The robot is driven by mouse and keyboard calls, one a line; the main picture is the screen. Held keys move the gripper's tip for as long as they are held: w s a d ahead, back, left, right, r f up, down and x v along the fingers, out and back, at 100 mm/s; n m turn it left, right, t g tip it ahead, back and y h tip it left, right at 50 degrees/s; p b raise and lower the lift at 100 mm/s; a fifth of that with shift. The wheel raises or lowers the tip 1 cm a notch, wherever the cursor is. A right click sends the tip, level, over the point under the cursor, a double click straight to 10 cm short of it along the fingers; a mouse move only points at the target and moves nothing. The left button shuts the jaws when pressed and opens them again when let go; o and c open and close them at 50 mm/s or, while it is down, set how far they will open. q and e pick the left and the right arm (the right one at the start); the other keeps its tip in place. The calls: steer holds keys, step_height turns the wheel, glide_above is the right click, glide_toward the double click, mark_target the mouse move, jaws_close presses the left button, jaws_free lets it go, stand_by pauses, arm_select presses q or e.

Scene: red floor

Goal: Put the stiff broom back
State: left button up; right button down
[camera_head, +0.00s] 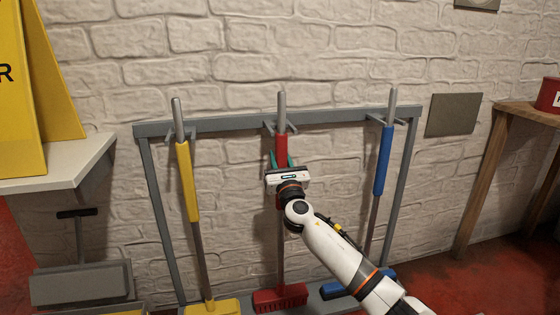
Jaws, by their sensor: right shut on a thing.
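A grey rack (235,123) stands against the white brick wall with three long-handled tools on it. The red broom (281,297) is upright in the middle, its handle at the rack's top bar and its red head low at the base. My right gripper (281,162) is shut on the red broom's red grip, just below the top bar. The yellow tool (188,182) leans at the left and the blue tool (383,160) at the right. My wrist hides part of the red handle. Which one is the stiff broom is not marked. My left gripper is not in view.
A white shelf (62,165) with a yellow sign (50,85) is at the left. A grey object (82,284) is below it. A wooden table (525,112) with a red container (549,95) stands at the right. Red floor shows between the rack and table.

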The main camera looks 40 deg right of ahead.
steer(key=c, duration=1.5)
jaws_free()
steer(key=shift+f, duration=0.1)
steer(key=shift+c, duration=0.2)
steer(key=o, duration=0.5)
steer(key=shift+c, duration=0.2)
